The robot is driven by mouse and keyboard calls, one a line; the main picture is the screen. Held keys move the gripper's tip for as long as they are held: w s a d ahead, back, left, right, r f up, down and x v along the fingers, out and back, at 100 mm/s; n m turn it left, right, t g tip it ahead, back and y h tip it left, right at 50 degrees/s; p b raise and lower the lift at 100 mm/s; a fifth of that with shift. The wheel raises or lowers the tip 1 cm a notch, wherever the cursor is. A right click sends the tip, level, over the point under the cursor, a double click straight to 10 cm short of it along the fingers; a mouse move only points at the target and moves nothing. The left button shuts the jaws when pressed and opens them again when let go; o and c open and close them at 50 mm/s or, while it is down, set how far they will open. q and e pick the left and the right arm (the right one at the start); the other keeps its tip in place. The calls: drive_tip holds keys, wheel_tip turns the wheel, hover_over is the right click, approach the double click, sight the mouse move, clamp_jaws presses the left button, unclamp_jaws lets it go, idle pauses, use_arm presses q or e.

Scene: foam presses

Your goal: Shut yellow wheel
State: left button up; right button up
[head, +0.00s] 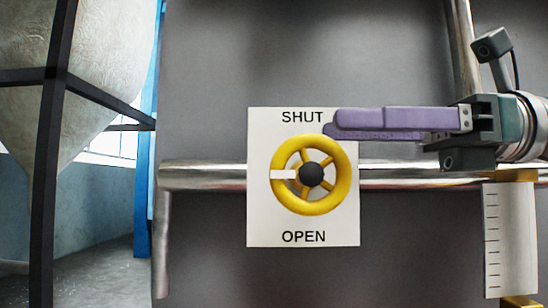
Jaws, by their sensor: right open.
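The yellow wheel (341,196) with a dark round hub is mounted in front of a white plate (262,220). The plate reads SHUT above the wheel and OPEN below it. The wheel's one white spoke points left, about midway between the two words. My right gripper (331,125) comes in from the right with long purple fingers. Its fingertips are at the wheel's upper right edge, beside the word SHUT. It is open, with nothing seen between the fingers. I cannot tell whether it touches the rim. My left gripper is not in view.
A shiny horizontal pipe (210,175) runs behind the plate, and another pipe rises at the upper right. A white scale with tick marks (510,240) hangs at the lower right. A dark frame and pale hopper (110,50) stand at the left.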

sight(310, 174)
drive_tip(key=a, duration=0.2)
drive_tip(key=a+f, duration=0.1)
drive_tip(key=a, duration=0.4)
drive_tip(key=shift+a+f, duration=0.25)
drive_tip(key=shift+a, duration=0.05)
clamp_jaws()
